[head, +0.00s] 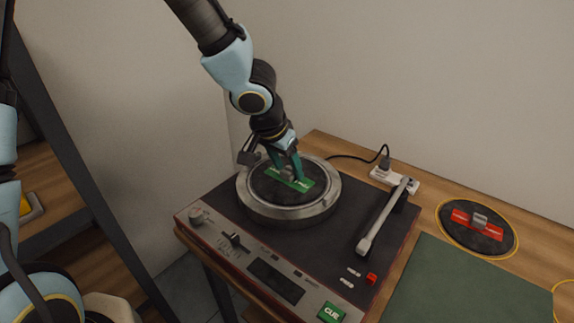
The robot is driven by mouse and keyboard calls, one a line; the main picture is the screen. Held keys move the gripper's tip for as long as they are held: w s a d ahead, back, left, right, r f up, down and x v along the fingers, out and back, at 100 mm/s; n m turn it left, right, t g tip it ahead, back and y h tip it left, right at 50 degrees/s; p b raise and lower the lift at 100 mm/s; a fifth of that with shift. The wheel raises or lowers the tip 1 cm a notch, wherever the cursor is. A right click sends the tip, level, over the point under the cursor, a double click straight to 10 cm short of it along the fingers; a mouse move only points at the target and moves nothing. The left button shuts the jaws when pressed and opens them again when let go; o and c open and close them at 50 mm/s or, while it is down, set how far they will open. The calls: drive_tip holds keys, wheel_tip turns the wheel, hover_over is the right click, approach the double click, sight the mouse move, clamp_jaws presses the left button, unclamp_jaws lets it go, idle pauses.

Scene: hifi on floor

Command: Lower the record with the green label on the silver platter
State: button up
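The record with the green label (264,186) is a dark disc with a green strip across it. It lies within the outline of the silver platter (332,199) on the turntable, looking flat and centred. Whether it rests on the platter or hangs slightly above it cannot be told. My gripper (287,174) points down at the middle of the record, its green fingers at the label. The fingers hide the record's centre and any grip piece there, so whether they are closed on it is unclear.
The tonearm (384,218) is at the deck's right, clear of the platter. A red-label record (477,227) with a grey block lies on the table at right. A green mat (455,285) lies in front of it. A power strip (394,179) sits behind the deck.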

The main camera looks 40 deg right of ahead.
drive_tip(key=shift+o, duration=0.7)
drive_tip(key=d+p+v, duration=0.2)
drive_tip(key=p+v, duration=0.9)
drive_tip(key=v, duration=0.5)
drive_tip(key=shift+w+r, duration=0.3)
drive_tip(key=shift+r, duration=0.25)
drive_tip(key=shift+a, duration=0.2)
idle(0.4)
